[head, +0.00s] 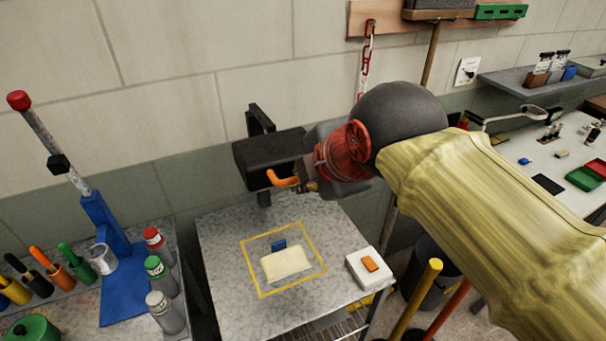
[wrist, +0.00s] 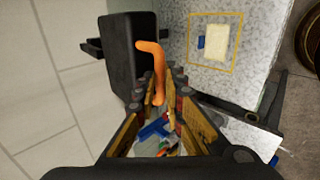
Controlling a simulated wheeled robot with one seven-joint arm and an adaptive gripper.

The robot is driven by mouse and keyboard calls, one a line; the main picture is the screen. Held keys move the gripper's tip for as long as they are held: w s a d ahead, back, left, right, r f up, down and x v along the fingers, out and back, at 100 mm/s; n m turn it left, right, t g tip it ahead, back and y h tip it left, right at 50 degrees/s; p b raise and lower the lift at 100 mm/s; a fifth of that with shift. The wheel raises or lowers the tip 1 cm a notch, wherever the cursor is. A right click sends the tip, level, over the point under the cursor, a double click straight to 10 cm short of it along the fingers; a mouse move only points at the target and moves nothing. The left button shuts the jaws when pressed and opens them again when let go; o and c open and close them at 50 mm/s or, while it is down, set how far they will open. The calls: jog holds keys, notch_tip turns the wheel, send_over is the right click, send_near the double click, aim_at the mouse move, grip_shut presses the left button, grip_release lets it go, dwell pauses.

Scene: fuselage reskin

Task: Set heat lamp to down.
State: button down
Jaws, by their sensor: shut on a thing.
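The heat lamp (head: 262,158) is a black box-shaped head on a dark upright post at the back of the speckled table. An orange handle (head: 284,181) sticks out from its right side. My gripper (head: 303,186) reaches in from the right and is shut on this handle. In the wrist view the lamp (wrist: 132,50) is upper left and the orange handle (wrist: 151,58) runs down between the fingers of my gripper (wrist: 162,90). The lamp head stands above the table, behind a yellow square outline with a cream block (head: 286,263) in it.
A small white box with an orange button (head: 370,264) sits on the table's right side. Several bottles (head: 163,275) and a blue stand (head: 103,225) with a red-topped rod are at left. A red-and-white chain (head: 366,55) hangs on the wall behind my arm.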

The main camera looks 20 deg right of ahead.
jog(key=shift+f+b, duration=0.45)
jog(key=shift+f, duration=0.3)
jog(key=shift+s, duration=0.1)
jog(key=c, duration=1.9)
grip_release()
jog(key=v, duration=1.2)
jog(key=shift+m, duration=0.3)
